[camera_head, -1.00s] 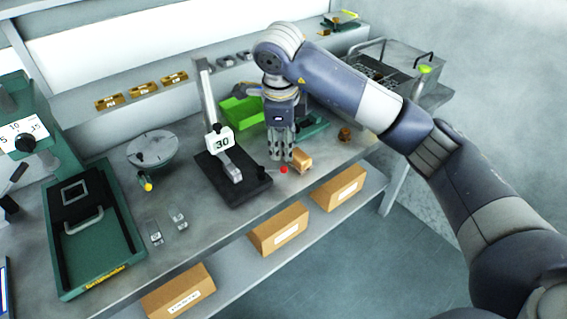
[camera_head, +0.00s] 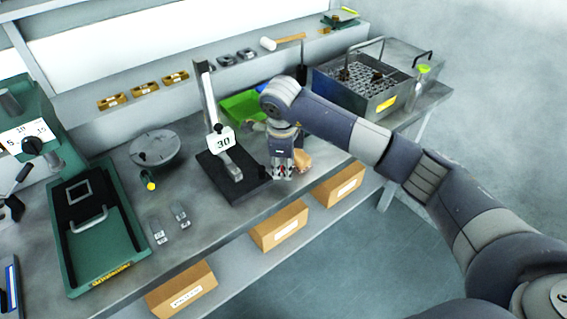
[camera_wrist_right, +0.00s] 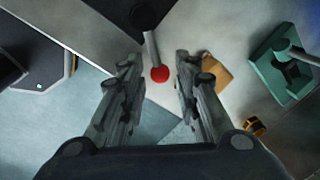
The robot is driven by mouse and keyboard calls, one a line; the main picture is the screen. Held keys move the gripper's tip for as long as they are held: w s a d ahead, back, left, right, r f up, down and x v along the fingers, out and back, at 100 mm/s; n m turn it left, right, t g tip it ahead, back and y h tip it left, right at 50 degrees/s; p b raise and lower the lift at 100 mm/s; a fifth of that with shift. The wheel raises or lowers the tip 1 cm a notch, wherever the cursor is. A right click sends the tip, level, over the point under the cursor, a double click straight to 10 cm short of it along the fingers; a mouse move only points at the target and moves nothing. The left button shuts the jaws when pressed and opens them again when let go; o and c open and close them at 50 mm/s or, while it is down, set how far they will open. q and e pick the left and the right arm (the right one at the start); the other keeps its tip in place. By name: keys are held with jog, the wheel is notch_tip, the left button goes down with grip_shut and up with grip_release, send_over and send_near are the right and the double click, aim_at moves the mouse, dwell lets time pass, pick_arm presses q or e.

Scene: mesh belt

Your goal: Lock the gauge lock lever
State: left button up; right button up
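The gauge (camera_head: 207,95) stands on a dark base (camera_head: 228,178) on the bench and carries a white plate marked 30. Its lock lever (camera_wrist_right: 153,48) shows in the right wrist view as a grey rod from a black pivot, ending in a red knob (camera_wrist_right: 159,75). My right gripper (camera_head: 282,176) is low beside the right end of the base. In the wrist view its two fingers (camera_wrist_right: 158,66) are apart, with the red knob between them and a gap on each side. My left gripper is out of view.
A cardboard-coloured block (camera_wrist_right: 215,72) lies close to the right finger. A green bin (camera_head: 242,106) is behind the gripper, and a metal crate (camera_head: 350,98) stands at the back right. A green case (camera_head: 103,270) and small metal parts (camera_head: 181,215) lie left of the gauge.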

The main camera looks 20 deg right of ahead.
grip_shut()
jog(key=shift+w+d+f+n+b, duration=0.15)
jog(key=shift+w+n+b, duration=0.25)
jog(key=shift+b, duration=0.5)
jog(key=n+b, duration=0.2)
jog(key=shift+w+y+b, duration=0.3)
jog(key=shift+w+b, duration=0.1)
jog(key=shift+w+n+b, duration=0.5)
jog(key=shift+n+b, duration=0.5)
jog(key=shift+n, duration=0.1)
jog(key=shift+w+r+n+y+b, duration=0.2)
jog(key=shift+w+n+y+b, duration=0.35)
jog(key=shift+n, duration=0.35)
jog(key=shift+s, duration=0.1)
